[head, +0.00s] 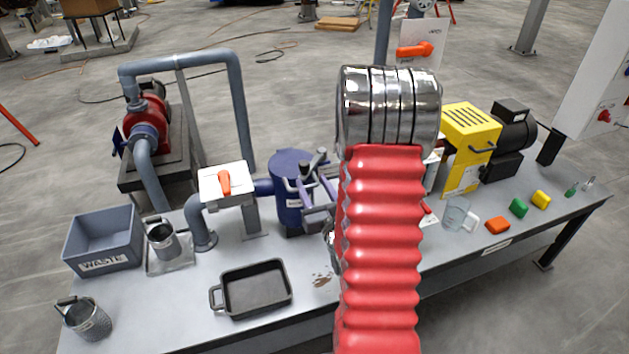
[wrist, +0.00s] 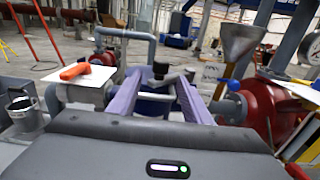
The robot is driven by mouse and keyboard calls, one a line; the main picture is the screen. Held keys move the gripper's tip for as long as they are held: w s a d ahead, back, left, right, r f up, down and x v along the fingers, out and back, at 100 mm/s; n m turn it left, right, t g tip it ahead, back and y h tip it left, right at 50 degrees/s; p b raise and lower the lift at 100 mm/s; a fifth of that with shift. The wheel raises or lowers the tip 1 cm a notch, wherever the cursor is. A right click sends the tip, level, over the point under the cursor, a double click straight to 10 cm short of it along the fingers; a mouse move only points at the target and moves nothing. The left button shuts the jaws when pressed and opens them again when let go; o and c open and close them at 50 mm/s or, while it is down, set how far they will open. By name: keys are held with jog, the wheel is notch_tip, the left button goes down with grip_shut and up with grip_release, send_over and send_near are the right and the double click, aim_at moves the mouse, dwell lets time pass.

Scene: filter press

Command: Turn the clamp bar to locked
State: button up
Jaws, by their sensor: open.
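The blue round press vessel (head: 287,215) stands on the bench, left of my red arm. On its top is the clamp bar (head: 317,161), a grey metal bar with a dark knob. My gripper (head: 311,187) is at the vessel's near right side, its two lavender fingers spread and pointing at the bar. In the wrist view my gripper (wrist: 160,82) is open, with the dark knob of the clamp bar (wrist: 161,71) showing between the fingertips. I see no grip on the bar; whether a finger touches it I cannot tell. My arm hides the vessel's right surroundings.
A white box with an orange handle (head: 224,183) stands close left of the vessel. A black pan (head: 257,289), a grey waste bin (head: 104,241) and metal cups are at the left. A yellow machine (head: 467,145) and several coloured blocks are at the right.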

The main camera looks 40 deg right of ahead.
jog(key=shift+v, duration=0.75)
jog(key=shift+c, duration=0.4)
jog(key=shift+s+d, duration=0.15)
jog(key=shift+d, duration=0.05)
jog(key=shift+c, duration=0.7)
jog(key=s+d, duration=0.1)
jog(key=d, duration=0.1)
jog(key=s+d+m+h, duration=0.1)
jog(key=d, duration=0.1)
jog(key=s+d+h, duration=0.1)
jog(key=s+d, duration=0.1)
jog(key=d, duration=0.1)
jog(key=shift+g, duration=0.4)
jog(key=c, duration=0.6)
jog(key=d, duration=0.2)
jog(key=s+d+r+n+t+y, duration=0.1)
jog(key=s+d+r+y, duration=0.1)
jog(key=d, duration=0.1)
jog(key=shift+d+n+t, duration=0.35)
jog(key=shift+n+t, duration=0.05)
grip_shut()
jog(key=shift+s+a+f+n+g+y, duration=0.15)
jog(key=shift+s+a+n+y, duration=0.7)
jog(key=shift+y, duration=1)
jog(key=shift+s+a+f+n+g+y, duration=0.15)
jog(key=shift+a+n+y, duration=0.4)
jog(key=shift+n+y, duration=1)
jog(key=shift+s+a+n+g+y, duration=0.2)
jog(key=shift+s+a+n+y, duration=0.45)
jog(key=shift+y, duration=1.45)
